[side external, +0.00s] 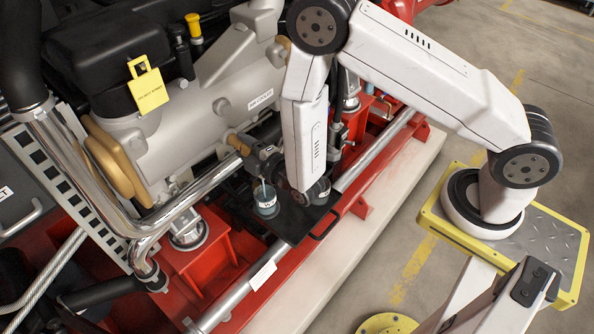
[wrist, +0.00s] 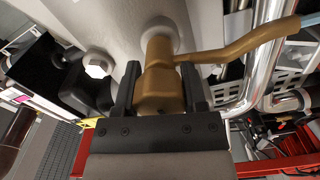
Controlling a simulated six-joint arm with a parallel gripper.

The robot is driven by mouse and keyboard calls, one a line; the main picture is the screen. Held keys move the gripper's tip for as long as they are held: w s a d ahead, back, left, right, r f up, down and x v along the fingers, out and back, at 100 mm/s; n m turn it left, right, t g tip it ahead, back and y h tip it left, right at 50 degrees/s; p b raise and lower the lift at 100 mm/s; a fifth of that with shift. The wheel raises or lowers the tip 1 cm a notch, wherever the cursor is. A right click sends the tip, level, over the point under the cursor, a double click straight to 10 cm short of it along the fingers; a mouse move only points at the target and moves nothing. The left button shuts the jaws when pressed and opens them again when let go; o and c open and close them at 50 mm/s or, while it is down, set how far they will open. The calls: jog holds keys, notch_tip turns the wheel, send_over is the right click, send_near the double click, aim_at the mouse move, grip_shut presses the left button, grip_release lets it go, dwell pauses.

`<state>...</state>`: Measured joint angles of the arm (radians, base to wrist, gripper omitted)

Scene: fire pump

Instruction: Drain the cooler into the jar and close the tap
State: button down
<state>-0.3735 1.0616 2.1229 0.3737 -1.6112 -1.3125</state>
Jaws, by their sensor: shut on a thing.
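The cooler (side external: 235,85) is a long pale grey cylinder on the engine's side. My gripper (wrist: 158,78) is shut with one black finger on each side of the tap's body. In the side view my gripper (side external: 262,160) is beside the tap and hides part of it. The jar (side external: 266,208) stands upright below on a black tray (side external: 292,225). A thin pale streak, apparently liquid, runs down into the jar.
A rounded grey item (side external: 318,191) by the tray is partly hidden by my arm. Bright metal pipes (side external: 175,215) lie to the left. A yellow tag (side external: 148,90) hangs above.

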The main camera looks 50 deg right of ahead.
jog(key=shift+n, duration=0.9)
jog(key=shift+c, duration=0.7)
grip_release()
jog(key=shift+s, duration=0.15)
jog(key=s, duration=0.7)
jog(key=shift+s, duration=0.3)
